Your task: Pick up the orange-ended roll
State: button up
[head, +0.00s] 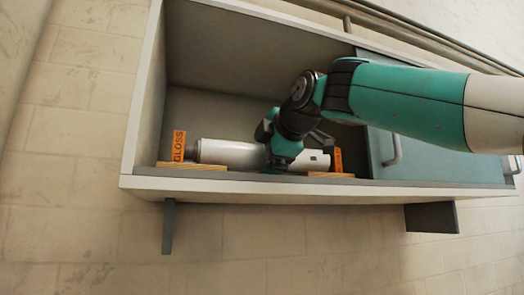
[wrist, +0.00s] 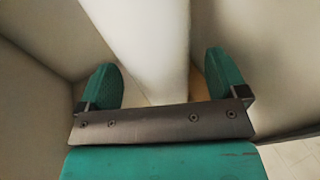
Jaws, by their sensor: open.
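The orange-ended roll (head: 228,153) is a white cylinder lying lengthwise in an open wall cabinet. Its orange end block reading GLOSS (head: 178,145) shows at the left, and another orange end (head: 337,160) shows at the right. My gripper (head: 281,163) is at the middle of the roll, and my arm hides part of it. In the wrist view, the open fingers of my gripper (wrist: 165,86) stand on either side of the white roll (wrist: 150,50). I cannot tell whether the fingers touch it.
Wooden supports (head: 205,166) sit under the roll's ends on the cabinet floor. The cabinet's front edge (head: 240,186) and left wall (head: 145,95) are close by. A grey-blue sliding door with a handle (head: 392,150) covers the right part.

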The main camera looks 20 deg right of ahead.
jog(key=shift+x, duration=0.8)
jog(key=c, duration=1.2)
jog(key=shift+r, duration=0.15)
jog(key=c, duration=0.3)
